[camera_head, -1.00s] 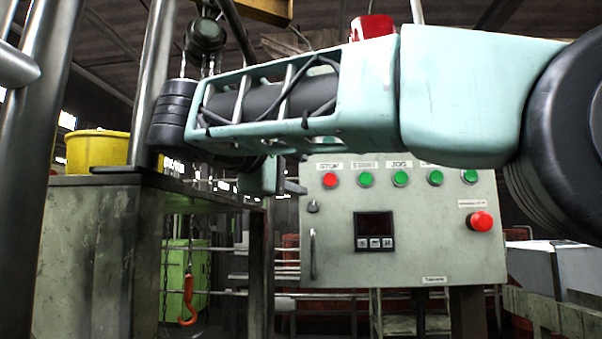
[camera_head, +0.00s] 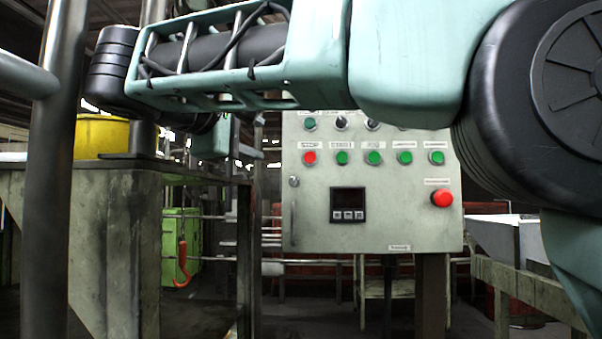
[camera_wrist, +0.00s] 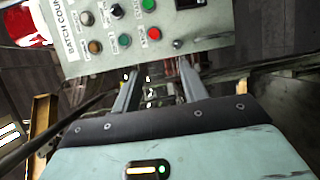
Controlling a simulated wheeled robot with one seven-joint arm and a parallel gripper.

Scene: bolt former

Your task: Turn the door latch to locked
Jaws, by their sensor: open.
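The grey-green control cabinet (camera_head: 390,225) stands in the middle of the head view. A small dark latch (camera_head: 294,182) sits at the left edge of its door, above a slim vertical handle (camera_head: 294,213). The latch's setting is too small to read. In the wrist view a small dark knob near the panel's lower edge (camera_wrist: 178,44) looks like the latch. My gripper (camera_wrist: 159,70) is open and empty, its two fingers pointing at the cabinet's lower edge. In the head view my gripper (camera_head: 250,152) is partly hidden below my arm, left of the cabinet and a little above the latch.
The cabinet carries rows of buttons, a dark display (camera_head: 348,204) and a red emergency button (camera_head: 442,198). A machine frame with a yellow bucket (camera_head: 100,138) stands left. An orange hook (camera_head: 182,255) hangs there. A rail (camera_head: 525,290) is at right.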

